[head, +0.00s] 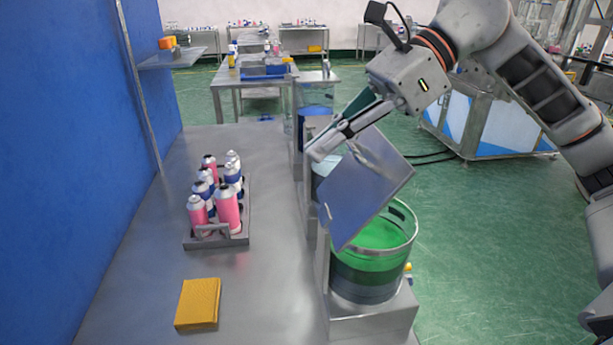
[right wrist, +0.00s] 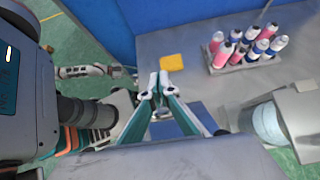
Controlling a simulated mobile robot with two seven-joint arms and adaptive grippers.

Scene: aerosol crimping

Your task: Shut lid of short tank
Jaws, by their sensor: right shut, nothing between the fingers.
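The short tank (head: 372,262) is a clear round vessel with green contents and a metal rim, on a grey base at the table's right edge. Its square grey lid (head: 365,190) stands tilted open above the tank's far left part, and the tank's mouth shows below it. My right gripper (head: 313,153) is shut and empty, its fingers pointing down-left at the lid's upper far side. I cannot tell whether it touches the lid. The right gripper (right wrist: 158,80) also shows in the right wrist view with its tips together. My left gripper is not identifiable in either view.
A tray (head: 245,240) of pink and blue spray bottles (head: 228,206) and a yellow block (head: 198,303) are on the table, left of the tank. A taller clear tank (head: 316,98) stands behind. A blue wall (head: 70,150) bounds the left. The table between is clear.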

